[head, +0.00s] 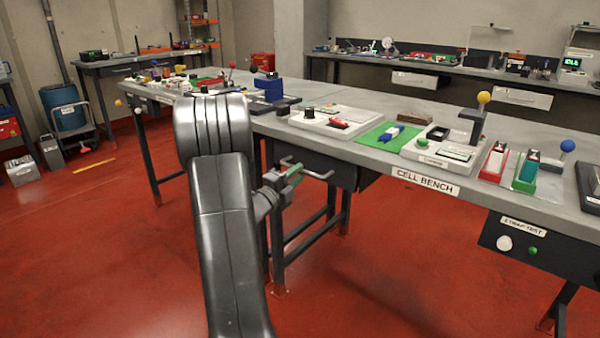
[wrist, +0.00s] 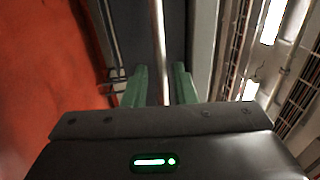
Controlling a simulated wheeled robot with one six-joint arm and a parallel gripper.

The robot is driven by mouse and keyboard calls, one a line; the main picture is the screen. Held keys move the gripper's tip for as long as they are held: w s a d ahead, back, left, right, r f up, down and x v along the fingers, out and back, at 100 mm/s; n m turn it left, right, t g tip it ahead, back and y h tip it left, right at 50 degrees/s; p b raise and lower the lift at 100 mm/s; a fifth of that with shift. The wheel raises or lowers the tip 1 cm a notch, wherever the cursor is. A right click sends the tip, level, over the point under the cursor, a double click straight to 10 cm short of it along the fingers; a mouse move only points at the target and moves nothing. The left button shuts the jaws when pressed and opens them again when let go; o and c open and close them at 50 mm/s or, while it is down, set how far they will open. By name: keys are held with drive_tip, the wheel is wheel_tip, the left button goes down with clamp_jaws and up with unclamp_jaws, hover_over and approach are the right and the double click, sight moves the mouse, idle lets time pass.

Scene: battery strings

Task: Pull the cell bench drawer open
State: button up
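The cell bench (head: 550,207) is the long grey table with a "CELL BENCH" label on its front edge. Its dark drawer (head: 335,172) hangs under the tabletop, and its front looks about level with the bench edge. A pale bar handle (head: 318,175) stands out from the drawer front. My gripper (head: 293,173) is at the handle, partly hidden by my arm. In the wrist view the green fingers of my gripper (wrist: 160,88) are apart, on either side of the handle bar (wrist: 158,45). Narrow gaps show between the bar and the fingers.
Battery fixtures, a green mat (head: 372,136) and a yellow-knobbed lever (head: 484,98) stand on the bench top. A box labelled "STRAP TEST" (head: 555,250) hangs under the bench at right. Bench legs stand below the drawer. Red floor in front is clear.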

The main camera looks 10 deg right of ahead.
drive_tip(key=shift+w+d+r, duration=0.15)
drive_tip(key=shift+w+d, duration=0.25)
drive_tip(key=shift+w, duration=0.1)
drive_tip(key=shift+w+d+r, duration=0.15)
drive_tip(key=shift+w+d, duration=0.2)
drive_tip(key=shift+w, duration=0.15)
clamp_jaws()
drive_tip(key=shift+a+f, duration=0.1)
